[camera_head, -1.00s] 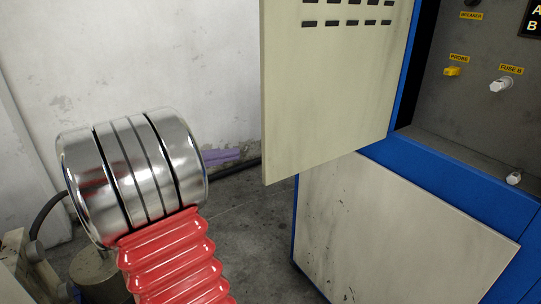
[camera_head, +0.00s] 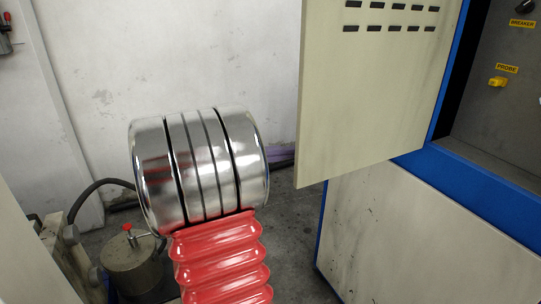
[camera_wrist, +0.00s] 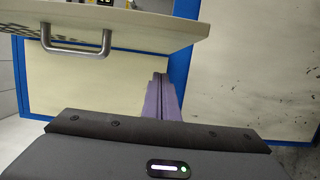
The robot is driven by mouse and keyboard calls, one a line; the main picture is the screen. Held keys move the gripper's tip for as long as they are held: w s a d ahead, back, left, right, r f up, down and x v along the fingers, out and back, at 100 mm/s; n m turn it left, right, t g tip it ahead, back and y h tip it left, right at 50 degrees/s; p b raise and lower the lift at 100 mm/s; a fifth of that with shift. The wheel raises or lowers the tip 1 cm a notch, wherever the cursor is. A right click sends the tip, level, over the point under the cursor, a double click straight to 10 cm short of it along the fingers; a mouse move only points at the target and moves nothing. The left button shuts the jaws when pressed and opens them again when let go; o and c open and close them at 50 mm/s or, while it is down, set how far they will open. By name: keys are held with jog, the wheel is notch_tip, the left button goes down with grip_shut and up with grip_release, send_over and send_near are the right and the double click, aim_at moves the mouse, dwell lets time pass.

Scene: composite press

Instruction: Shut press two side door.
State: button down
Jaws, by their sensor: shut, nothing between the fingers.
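The press side door (camera_head: 375,100), a cream panel with two rows of dark slots, stands open beside the blue cabinet in the head view. In the wrist view its face (camera_wrist: 125,27) spans the top, with a silver bar handle (camera_wrist: 76,46) at upper left. My gripper's purple fingers (camera_wrist: 160,82) are shut and empty, pointing toward the door from below in that picture. In the head view the gripper (camera_head: 283,157) is mostly hidden behind my arm, near the door's lower left edge. I cannot tell whether it touches the door.
The open cabinet shows a yellow probe plug (camera_head: 497,82) and a breaker knob (camera_head: 525,7). A cream lower panel (camera_head: 420,235) sits below the opening. A grey canister with a red valve (camera_head: 135,262) stands at lower left. A white wall is behind.

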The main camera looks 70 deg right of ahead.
aim_at(307, 159)
jog(key=shift+s+a, duration=0.2)
jog(key=shift+s, duration=1.25)
jog(key=shift+s+a, duration=0.2)
jog(key=shift+s, duration=1.25)
jog(key=shift+a, duration=0.1)
